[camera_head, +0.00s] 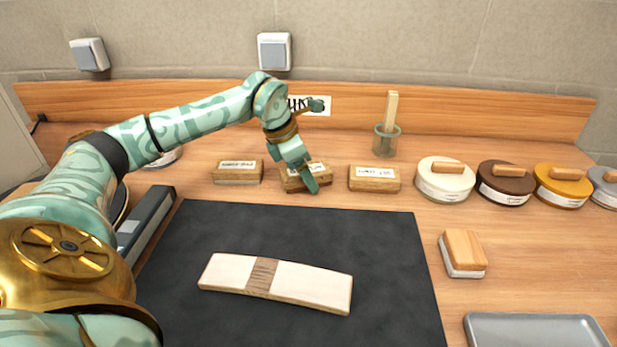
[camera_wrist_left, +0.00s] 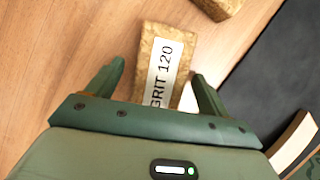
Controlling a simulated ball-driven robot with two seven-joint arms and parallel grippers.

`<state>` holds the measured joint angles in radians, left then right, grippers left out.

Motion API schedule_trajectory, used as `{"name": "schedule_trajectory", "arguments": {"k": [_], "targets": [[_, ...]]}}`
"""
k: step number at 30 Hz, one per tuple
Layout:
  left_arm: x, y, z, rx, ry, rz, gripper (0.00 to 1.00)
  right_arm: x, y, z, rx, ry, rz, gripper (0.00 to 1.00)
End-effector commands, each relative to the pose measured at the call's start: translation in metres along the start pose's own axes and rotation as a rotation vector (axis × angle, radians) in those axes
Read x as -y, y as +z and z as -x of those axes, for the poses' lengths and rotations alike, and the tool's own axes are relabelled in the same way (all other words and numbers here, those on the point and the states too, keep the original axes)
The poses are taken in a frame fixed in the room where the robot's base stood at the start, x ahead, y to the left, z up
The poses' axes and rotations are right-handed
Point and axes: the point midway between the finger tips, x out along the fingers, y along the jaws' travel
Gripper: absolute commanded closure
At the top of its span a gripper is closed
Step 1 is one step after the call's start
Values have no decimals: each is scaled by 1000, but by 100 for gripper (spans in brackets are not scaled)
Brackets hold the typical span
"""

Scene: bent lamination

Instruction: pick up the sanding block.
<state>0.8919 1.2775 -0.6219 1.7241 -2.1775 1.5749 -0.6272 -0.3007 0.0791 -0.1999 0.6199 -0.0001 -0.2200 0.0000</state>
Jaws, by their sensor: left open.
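Several sanding blocks stand in a row behind the black mat. The middle block (camera_head: 292,183) is partly hidden by my left gripper (camera_head: 309,178). In the left wrist view a cork-coloured block (camera_wrist_left: 178,42) labelled "GRIT 120" lies between the spread fingers of my left gripper (camera_wrist_left: 157,72). The gripper is open, with one finger on each side of the block; I cannot tell whether they touch it. A left block (camera_head: 238,172) and a right block (camera_head: 374,179) carry labels too small to read. My right gripper is not in view.
A pale bent lamination (camera_head: 310,284) with a brown band lies on the black mat (camera_head: 390,260). A jar with a stick (camera_head: 387,142) and several lidded tins (camera_head: 445,180) stand behind. A wood-topped block (camera_head: 463,252) and grey tray (camera_head: 535,330) are at right.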

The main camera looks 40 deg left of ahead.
Motion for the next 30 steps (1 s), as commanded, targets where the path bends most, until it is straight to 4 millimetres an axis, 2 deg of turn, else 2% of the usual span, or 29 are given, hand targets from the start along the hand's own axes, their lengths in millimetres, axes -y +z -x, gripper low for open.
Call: {"name": "schedule_trajectory", "arguments": {"k": [4, 5, 9, 10, 18, 22, 28, 30], "targets": [[0, 0, 2, 2, 2, 0, 20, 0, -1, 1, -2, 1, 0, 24], [0, 0, 2, 2, 2, 0, 23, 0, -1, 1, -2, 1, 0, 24], [0, 0, 2, 1, 2, 0, 62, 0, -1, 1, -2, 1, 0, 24], [0, 0, 2, 1, 2, 0, 69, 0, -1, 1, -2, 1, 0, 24], [0, 0, 2, 1, 2, 0, 69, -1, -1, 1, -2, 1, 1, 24], [0, 3, 8, 2, 2, 0, 69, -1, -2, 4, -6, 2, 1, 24], [0, 16, 40, 8, 5, 0, 69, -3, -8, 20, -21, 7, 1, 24], [10, 13, 55, 5, 7, -3, 69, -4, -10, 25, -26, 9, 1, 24]]}}
